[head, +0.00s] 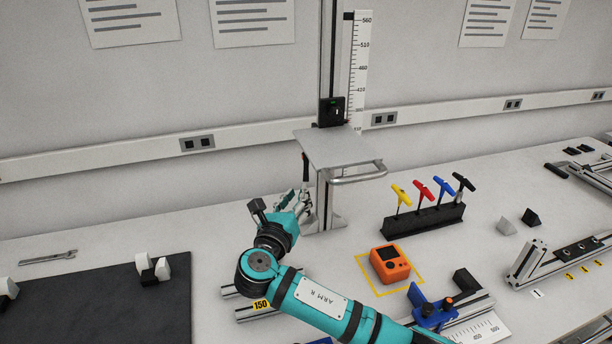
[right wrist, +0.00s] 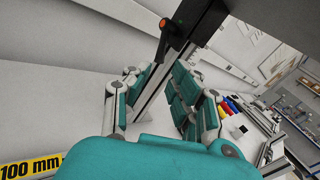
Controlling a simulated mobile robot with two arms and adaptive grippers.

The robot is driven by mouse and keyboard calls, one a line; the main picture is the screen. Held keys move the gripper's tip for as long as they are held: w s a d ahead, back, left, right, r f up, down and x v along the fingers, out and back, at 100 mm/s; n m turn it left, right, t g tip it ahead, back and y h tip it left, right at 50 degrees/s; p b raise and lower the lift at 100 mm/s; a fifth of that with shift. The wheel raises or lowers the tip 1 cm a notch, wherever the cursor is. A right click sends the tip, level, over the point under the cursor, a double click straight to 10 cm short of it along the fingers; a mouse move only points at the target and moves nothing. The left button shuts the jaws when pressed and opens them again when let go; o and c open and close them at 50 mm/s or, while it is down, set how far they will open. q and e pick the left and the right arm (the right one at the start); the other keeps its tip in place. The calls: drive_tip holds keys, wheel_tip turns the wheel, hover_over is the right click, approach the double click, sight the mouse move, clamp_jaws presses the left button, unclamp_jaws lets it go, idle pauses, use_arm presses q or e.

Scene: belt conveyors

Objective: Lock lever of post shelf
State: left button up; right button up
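The post shelf has a flat grey plate (head: 335,147) on a vertical post in front of the wall, with a tubular handle (head: 358,174) at its right side. A black lever (head: 305,168) hangs steeply downward at the left under the plate. In the right wrist view the lever (right wrist: 168,42) shows an orange spot at its upper end. My right gripper (head: 304,197) is just below the lever at the post's left side. In the right wrist view its teal-padded fingers (right wrist: 157,98) are spread apart, with the post seen between them. Contact with the lever cannot be told.
A height scale (head: 358,70) stands beside the post. To the right are a rack of coloured T-handle tools (head: 424,219), an orange device (head: 389,264) and a blue clamp (head: 432,309) on a rail. A dark mat (head: 100,305) lies at left.

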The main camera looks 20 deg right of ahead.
sight(305, 181)
drive_tip(key=p+x, duration=0.1)
drive_tip(key=x, duration=0.7)
drive_tip(key=shift+c, duration=0.2)
drive_tip(key=shift+s, duration=0.1)
clamp_jaws()
